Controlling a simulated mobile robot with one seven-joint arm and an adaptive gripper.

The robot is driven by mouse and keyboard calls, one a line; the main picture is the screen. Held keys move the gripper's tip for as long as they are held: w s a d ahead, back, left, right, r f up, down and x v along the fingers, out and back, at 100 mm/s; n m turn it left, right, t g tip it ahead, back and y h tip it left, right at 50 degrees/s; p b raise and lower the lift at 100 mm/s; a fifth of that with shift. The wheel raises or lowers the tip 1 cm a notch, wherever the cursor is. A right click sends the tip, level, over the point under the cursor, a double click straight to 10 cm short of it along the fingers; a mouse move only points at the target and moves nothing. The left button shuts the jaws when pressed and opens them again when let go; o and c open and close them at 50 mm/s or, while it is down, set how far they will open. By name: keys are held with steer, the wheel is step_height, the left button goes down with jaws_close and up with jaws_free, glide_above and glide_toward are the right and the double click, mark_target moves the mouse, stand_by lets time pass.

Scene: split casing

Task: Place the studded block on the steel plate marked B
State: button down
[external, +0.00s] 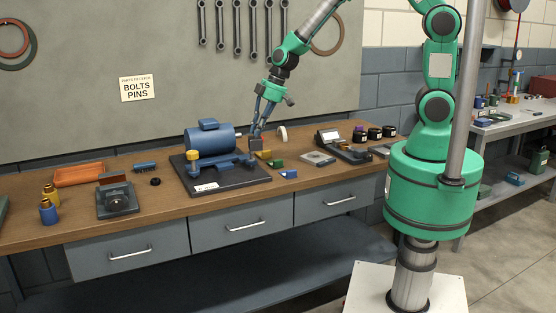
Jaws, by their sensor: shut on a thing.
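My gripper (257,137) points down over the workbench, just right of the blue motor. It is shut on a small dark block (256,146). Studs on this block are too small to make out, so I cannot tell for sure that it is the studded block. The block is close above the motor's dark base plate or the bench behind it; I cannot tell whether it touches. A flat grey plate (318,158) lies on the bench to the right. Its marking is not readable, so I cannot tell whether it is plate B.
The blue motor (212,140) stands close left of my gripper. Small yellow (264,154), green (276,163) and blue (289,174) blocks lie nearby. A grey device (345,147) and several dark jars (374,134) stand farther right. An orange tray (79,175) is at left.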

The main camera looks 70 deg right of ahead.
steer(key=s+d+m+h+b, duration=0.1)
steer(key=s+d+m, duration=0.2)
steer(key=s+d, duration=1.15)
steer(key=s+d+f+m+b, duration=0.1)
steer(key=s+f, duration=0.1)
steer(key=s, duration=0.8)
steer(key=s+d+f+m+h, duration=0.1)
steer(key=s+d+f+m, duration=0.1)
steer(key=s, duration=0.8)
steer(key=shift+d+f+t+b, duration=0.2)
steer(key=shift+f+t+b, duration=0.1)
steer(key=shift+f+b, duration=0.1)
steer(key=shift+w, duration=0.1)
steer(key=w+d, duration=0.3)
steer(key=w, duration=0.4)
steer(key=w+d+f, duration=0.1)
steer(key=w+d, duration=0.1)
steer(key=w, duration=0.5)
steer(key=shift+w+d+f, duration=0.2)
steer(key=shift+w+d, duration=0.15)
steer(key=shift+d, duration=0.05)
steer(key=shift+f+b, duration=0.15)
steer(key=shift+b, duration=0.15)
steer(key=shift+f+b, duration=0.45)
steer(key=shift+f, duration=1.2)
